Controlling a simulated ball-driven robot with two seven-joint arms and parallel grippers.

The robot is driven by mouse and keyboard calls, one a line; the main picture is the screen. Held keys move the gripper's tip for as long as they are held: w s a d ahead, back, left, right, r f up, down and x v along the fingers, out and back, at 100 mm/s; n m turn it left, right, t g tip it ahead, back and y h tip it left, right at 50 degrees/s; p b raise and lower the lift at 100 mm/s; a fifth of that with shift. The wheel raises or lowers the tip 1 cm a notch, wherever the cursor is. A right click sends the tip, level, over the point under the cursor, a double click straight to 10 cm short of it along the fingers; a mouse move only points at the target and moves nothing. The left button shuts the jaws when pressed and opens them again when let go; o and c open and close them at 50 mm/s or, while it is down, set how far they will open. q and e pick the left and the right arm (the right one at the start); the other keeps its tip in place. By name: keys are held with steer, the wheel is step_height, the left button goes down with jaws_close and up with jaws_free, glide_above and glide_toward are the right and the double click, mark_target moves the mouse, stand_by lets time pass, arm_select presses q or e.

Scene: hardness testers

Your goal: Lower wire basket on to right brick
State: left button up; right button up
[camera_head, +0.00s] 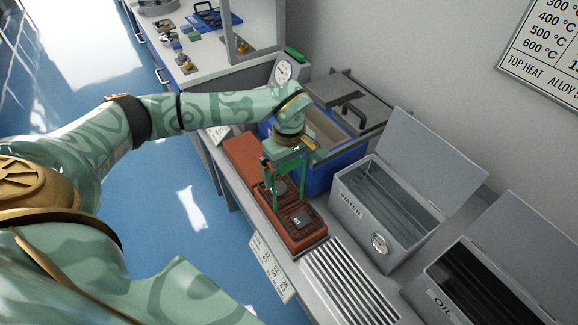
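My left gripper (287,193) hangs over a row of red-brown bricks, its two green fingers pointing down and spread apart. The right brick (310,243) is at the near end of the row. A dark wire basket (288,212) with a small grey square block (298,218) in it is over the right brick, at the fingertips. I cannot tell whether it touches the brick or whether the fingers grip it. A round grey piece (279,187) shows between the fingers. My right gripper is out of view.
A slatted metal rack (345,285) lies in front of the bricks. An open WATER tank (385,215) and an OIL tank (480,290) stand to the right. A blue box (318,178) is behind the gripper, and a gauge (282,72) is farther back.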

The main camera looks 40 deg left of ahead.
arm_select(q)
steer(key=shift+s, duration=0.1)
step_height(320, 180, up, 16)
steer(key=p, duration=0.4)
steer(key=shift+r, duration=0.15)
steer(key=shift+d, duration=0.1)
